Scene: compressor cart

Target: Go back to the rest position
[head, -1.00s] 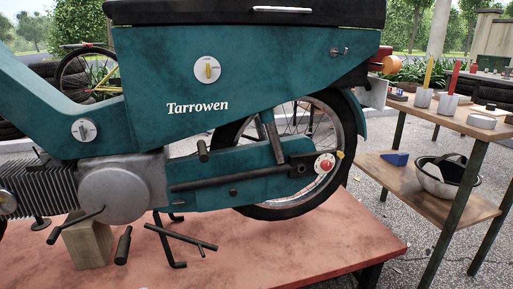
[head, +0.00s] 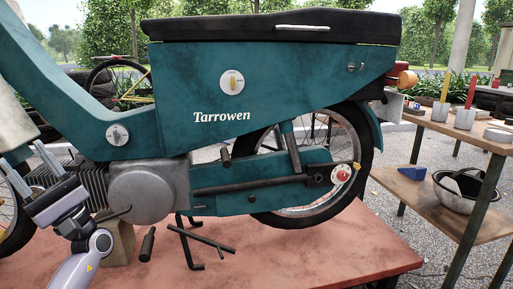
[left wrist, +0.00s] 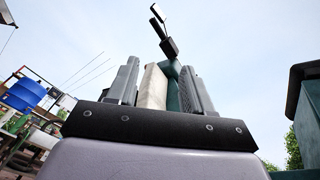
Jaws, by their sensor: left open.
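A teal moped (head: 170,90) marked Tarrowen stands on a reddish platform, its black seat on top and its rear wheel (head: 345,190) at the right. My left gripper (head: 22,152) is at the far left of the head view, in front of the finned engine and the front of the frame, with its fingers pointing up. In the left wrist view my left gripper (left wrist: 163,78) is open, with its fingers spread. Pale and teal moped parts show behind the gap, and nothing is visibly held. My right gripper is not in view.
The reddish platform (head: 310,250) has a wooden block (head: 118,245) and dark rods on it below the engine. A wooden shelf table (head: 440,125) at the right carries cups with coloured handles, and a bowl (head: 455,190) sits on its lower shelf.

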